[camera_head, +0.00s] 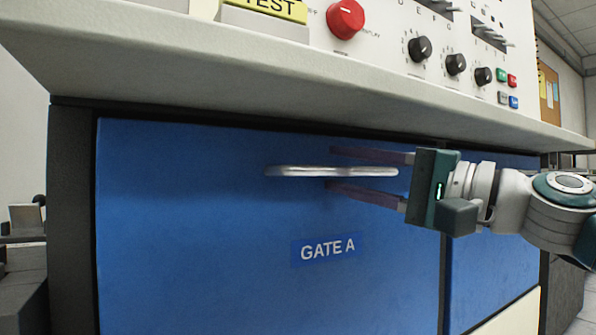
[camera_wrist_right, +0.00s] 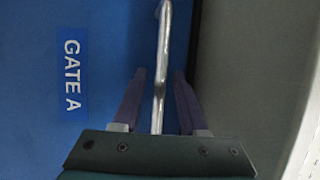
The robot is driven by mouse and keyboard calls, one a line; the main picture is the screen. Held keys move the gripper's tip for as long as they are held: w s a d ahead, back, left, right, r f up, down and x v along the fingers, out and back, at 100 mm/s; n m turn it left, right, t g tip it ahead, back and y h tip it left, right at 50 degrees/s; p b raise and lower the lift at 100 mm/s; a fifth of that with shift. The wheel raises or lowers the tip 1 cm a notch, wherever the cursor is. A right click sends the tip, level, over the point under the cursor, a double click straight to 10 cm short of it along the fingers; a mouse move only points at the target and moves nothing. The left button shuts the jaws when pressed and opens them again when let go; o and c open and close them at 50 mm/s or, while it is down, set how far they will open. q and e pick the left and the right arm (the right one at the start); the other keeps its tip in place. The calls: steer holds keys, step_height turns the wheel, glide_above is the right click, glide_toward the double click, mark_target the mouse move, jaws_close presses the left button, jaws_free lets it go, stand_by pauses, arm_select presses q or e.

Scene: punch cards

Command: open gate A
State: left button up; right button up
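Gate A (camera_head: 200,230) is a blue panel under the counter, labelled "GATE A", and looks shut. Its silver bar handle (camera_head: 290,171) runs horizontally near the top; the handle also shows in the right wrist view (camera_wrist_right: 162,50). My right gripper (camera_head: 331,168) reaches in from the right, with one finger above the handle and one below. In the right wrist view its fingers (camera_wrist_right: 160,76) stand apart on either side of the bar, with a gap to each. Contact with the bar is not visible. My left gripper is not in view.
A light counter edge (camera_head: 300,85) overhangs the gate closely above my gripper. On the console above are a red knob (camera_head: 346,18), several black dials and a "TEST" label (camera_head: 272,8). Another blue panel (camera_head: 490,275) adjoins at the right. The space before the gate looks clear.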

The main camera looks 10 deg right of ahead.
jaws_close()
stand_by(1.2)
